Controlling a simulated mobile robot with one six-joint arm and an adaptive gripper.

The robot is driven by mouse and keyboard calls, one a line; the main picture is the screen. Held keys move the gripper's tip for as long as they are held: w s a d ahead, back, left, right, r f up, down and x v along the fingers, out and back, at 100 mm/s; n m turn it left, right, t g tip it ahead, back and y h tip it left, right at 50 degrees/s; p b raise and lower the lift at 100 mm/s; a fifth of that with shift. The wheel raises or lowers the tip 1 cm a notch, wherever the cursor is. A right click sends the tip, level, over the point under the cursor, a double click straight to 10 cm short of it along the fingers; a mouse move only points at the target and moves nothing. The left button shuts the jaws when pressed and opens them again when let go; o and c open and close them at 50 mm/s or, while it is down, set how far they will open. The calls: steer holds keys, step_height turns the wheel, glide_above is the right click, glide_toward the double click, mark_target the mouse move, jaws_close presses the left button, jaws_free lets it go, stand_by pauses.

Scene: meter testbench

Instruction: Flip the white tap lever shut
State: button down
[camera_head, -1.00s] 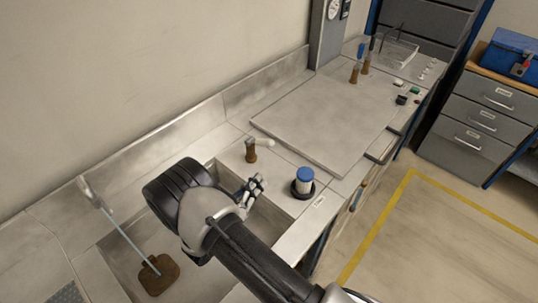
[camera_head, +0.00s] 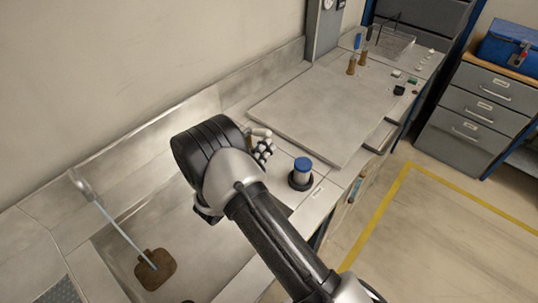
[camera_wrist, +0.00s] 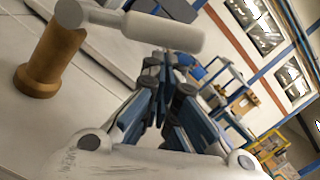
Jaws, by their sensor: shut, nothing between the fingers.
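The white tap lever (camera_wrist: 163,32) extends to the right from the top of a brass tap body (camera_wrist: 52,60) in the wrist view. In the head view the lever (camera_head: 259,132) shows as a small pale piece just behind my gripper (camera_head: 264,151); my arm hides most of the tap body. My gripper (camera_wrist: 160,62) is shut and empty. In the wrist view its fingertips lie just below the lever's free end, close to it; I cannot tell whether they touch.
A blue-capped jar (camera_head: 302,171) stands on the counter right of my gripper. A sink (camera_head: 110,242) lies to the left, with a pale blue stream or rod (camera_head: 122,233) reaching a brown patch (camera_head: 155,269). A large flat grey plate (camera_head: 325,115) covers the counter beyond.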

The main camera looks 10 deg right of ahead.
mark_target(261, 134)
steer(key=shift+r, duration=0.25)
stand_by(0.3)
steer(key=shift+r+n+p, duration=0.25)
steer(key=shift+n+p, duration=0.2)
steer(key=shift+n, duration=0.05)
steer(key=shift+w+r, duration=0.1)
steer(key=r+n+p, duration=0.2)
steer(key=p, duration=0.1)
steer(key=shift+w+a+r+n+y, duration=0.2)
steer(key=shift+n+y, duration=0.1)
steer(key=shift+n, duration=0.1)
steer(key=n+p, duration=0.1)
steer(key=r+n+p, duration=0.2)
steer(key=shift+w+a, duration=0.35)
steer(key=shift+w, duration=0.05)
steer(key=shift+w+a+r+n+y+p, duration=0.3)
steer(key=shift+w+r+n+p, duration=0.15)
steer(key=shift+n+p, duration=0.4)
steer(key=n, duration=0.1)
steer(key=w+a+r+n+p, duration=0.1)
steer(key=n, duration=0.1)
steer(key=shift+w+r+y, duration=0.15)
steer(key=shift+w+y, duration=0.05)
steer(key=shift+y, duration=0.1)
steer(key=shift+w+a+r, duration=0.25)
steer(key=shift+w+a, duration=0.05)
steer(key=shift+w, duration=0.2)
